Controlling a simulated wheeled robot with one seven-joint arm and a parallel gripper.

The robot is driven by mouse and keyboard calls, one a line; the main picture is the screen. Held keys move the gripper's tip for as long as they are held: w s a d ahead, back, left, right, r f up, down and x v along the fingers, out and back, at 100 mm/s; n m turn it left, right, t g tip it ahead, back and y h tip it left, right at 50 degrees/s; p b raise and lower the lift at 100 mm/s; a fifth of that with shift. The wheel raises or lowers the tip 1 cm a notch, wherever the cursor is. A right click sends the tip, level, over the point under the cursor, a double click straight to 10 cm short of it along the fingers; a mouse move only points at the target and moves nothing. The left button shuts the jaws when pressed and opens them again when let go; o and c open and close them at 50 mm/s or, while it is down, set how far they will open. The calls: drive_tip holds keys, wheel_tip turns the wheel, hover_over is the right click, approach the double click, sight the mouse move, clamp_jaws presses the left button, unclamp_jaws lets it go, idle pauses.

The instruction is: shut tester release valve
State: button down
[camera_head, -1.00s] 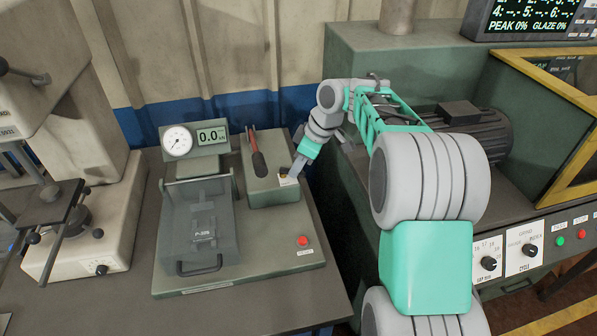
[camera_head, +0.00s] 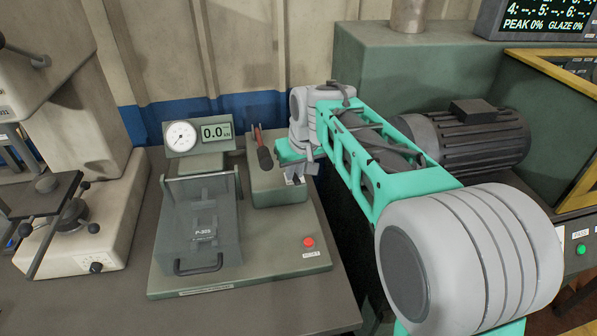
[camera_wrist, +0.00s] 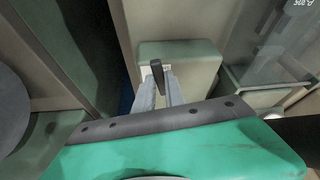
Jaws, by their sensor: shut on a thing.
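The brake tester (camera_head: 245,265) stands on the bench, with a pump block (camera_head: 262,185) at its back right. The release valve is on this block's right side beside a small white label, and my gripper mostly hides it in the head view. My gripper (camera_head: 296,178) points down at that spot. In the wrist view, the two fingers of my gripper (camera_wrist: 159,95) are close together around a dark upright bar (camera_wrist: 157,72), which appears to be the valve's handle. Whether the valve is turned open or shut cannot be told.
The red-gripped pump lever (camera_head: 264,156) stands just left of my gripper. The gauge (camera_head: 181,136) and a display (camera_head: 216,132) reading 0.0 are behind the clear guard (camera_head: 203,225). A red reset button (camera_head: 308,242) is at front right. A green machine with a motor (camera_head: 470,140) stands to the right.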

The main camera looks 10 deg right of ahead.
drive_tip(key=shift+a+m, duration=0.15)
drive_tip(key=shift+m, duration=0.25)
drive_tip(key=c, duration=1.4)
unclamp_jaws()
drive_tip(key=v, duration=0.8)
drive_tip(key=shift+r, duration=0.1)
